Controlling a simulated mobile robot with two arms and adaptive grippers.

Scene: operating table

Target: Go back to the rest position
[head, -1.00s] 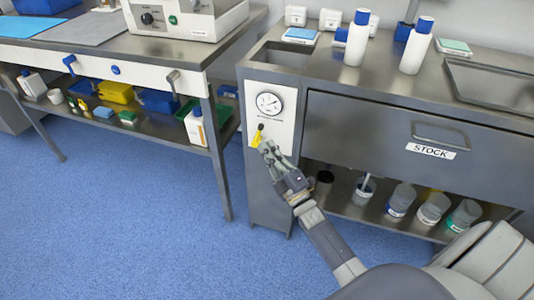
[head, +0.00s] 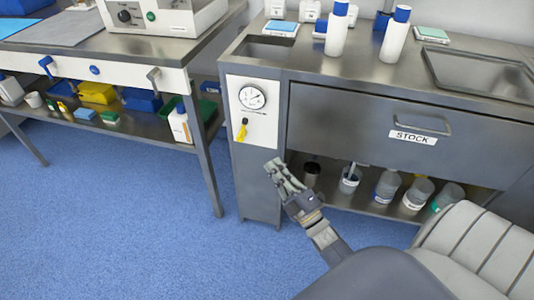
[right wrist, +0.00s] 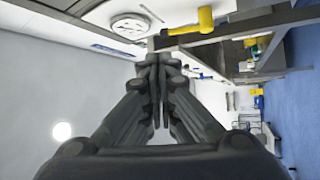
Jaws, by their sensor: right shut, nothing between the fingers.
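My right gripper (head: 276,166) is in front of the metal cabinet, a little below and to the right of the yellow handle (head: 242,132) under the round gauge (head: 252,97). It is apart from the handle. In the right wrist view its fingers (right wrist: 160,62) are together with nothing between them. The yellow handle (right wrist: 194,22) and the gauge (right wrist: 131,27) show beyond the fingertips there. My left gripper is not in view.
The cabinet has a STOCK drawer (head: 370,134), shut, with several jars on the shelf below. White bottles (head: 336,32) stand on its top. A second table (head: 110,55) stands at left. Blue floor (head: 120,215) is clear in front.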

